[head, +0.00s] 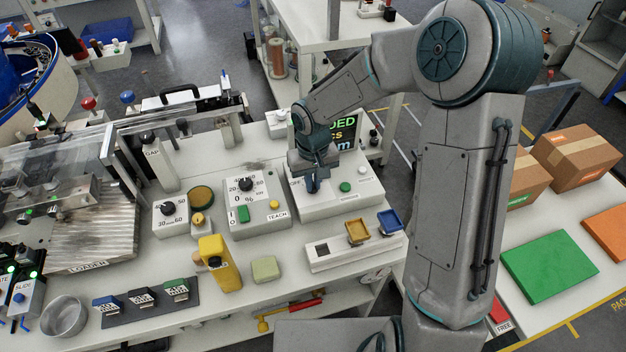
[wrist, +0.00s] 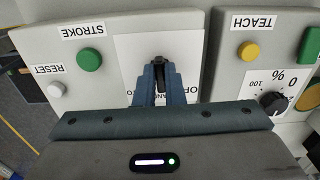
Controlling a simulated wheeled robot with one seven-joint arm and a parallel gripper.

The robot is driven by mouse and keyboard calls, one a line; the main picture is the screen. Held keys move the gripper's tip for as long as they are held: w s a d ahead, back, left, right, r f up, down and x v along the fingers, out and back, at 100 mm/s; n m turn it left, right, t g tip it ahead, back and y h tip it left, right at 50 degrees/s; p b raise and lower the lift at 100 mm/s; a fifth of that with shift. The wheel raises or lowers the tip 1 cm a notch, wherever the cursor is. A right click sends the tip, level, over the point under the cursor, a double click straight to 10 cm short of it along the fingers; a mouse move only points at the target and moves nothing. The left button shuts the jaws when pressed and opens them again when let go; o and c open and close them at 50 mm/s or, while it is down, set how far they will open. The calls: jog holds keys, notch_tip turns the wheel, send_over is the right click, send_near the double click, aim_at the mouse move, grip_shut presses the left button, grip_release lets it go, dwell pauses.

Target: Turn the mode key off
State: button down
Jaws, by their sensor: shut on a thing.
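The mode key (wrist: 158,66) is a small dark part on a white label plate of a control box (head: 337,200), seen between the fingertips in the wrist view. My gripper (wrist: 160,80) is shut on the key, with a blue-grey finger on each side of it. The plate shows partly covered lettering, and an "OFF" mark seems to show beside the gripper in the head view. The key's exact angle is hard to tell.
A green STROKE button (wrist: 89,60) and a white RESET button (wrist: 56,90) sit beside the key. The neighbouring box has a yellow TEACH button (wrist: 248,50) and a percent dial (wrist: 273,103). A display (head: 345,128) stands behind; yellow and blue trays (head: 358,232) lie in front.

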jog(key=n+p, duration=0.1)
jog(key=n, duration=0.3)
jog(key=shift+w+d+r+n, duration=0.1)
jog(key=shift+n, duration=0.3)
jog(key=shift+w+n+p, duration=0.1)
jog(key=shift+n+p, duration=0.55)
jog(key=shift+n, duration=1.15)
jog(key=c, duration=1.5)
grip_release()
notch_tip(320, 180, up, 14)
jog(key=shift+f, duration=0.15)
